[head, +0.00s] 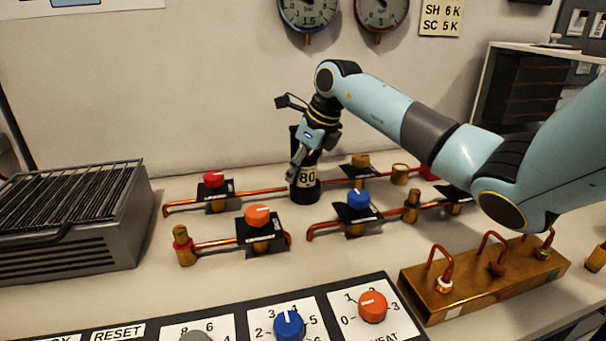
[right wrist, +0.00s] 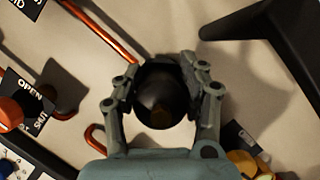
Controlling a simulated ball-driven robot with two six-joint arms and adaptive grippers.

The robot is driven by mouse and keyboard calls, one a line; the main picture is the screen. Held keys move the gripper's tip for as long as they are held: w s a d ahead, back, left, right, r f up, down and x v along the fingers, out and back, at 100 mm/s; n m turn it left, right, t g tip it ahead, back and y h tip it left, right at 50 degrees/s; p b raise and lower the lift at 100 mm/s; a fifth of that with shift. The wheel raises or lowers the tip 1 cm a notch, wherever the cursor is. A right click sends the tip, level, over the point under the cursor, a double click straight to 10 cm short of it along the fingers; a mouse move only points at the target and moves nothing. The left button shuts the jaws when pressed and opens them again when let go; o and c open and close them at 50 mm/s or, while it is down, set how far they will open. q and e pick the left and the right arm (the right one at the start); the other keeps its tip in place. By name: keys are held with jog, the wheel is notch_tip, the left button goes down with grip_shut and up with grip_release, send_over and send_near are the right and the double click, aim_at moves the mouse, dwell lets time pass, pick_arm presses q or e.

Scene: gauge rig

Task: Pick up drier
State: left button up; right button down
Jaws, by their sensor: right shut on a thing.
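The drier (head: 306,179) is a dark upright cylinder with a pale label reading 80, in the middle of the head view. It stands in line with the rear copper pipe run. I cannot tell whether its base touches the bench. My right gripper (head: 301,160) comes down on it from above and is shut on its upper part. In the right wrist view the drier's round black top (right wrist: 163,98) sits between the two fingers of the right gripper (right wrist: 163,85). My left gripper is not in view.
Pipe runs with a red valve knob (head: 214,179), an orange knob (head: 257,216) and a blue knob (head: 358,198) surround the drier. A brass manifold (head: 480,286) is at front right, a finned grey unit (head: 75,225) at left. A control panel (head: 255,318) lies along the front.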

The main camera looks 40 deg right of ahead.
jog(key=shift+r, duration=0.1)
notch_tip(320, 180, up, 4)
jog(key=shift+f, duration=0.2)
jog(key=s+d+r, duration=0.6)
jog(key=s+r, duration=0.1)
jog(key=s, duration=0.2)
jog(key=shift+s+d+r, duration=0.15)
jog(key=shift+s+d, duration=0.1)
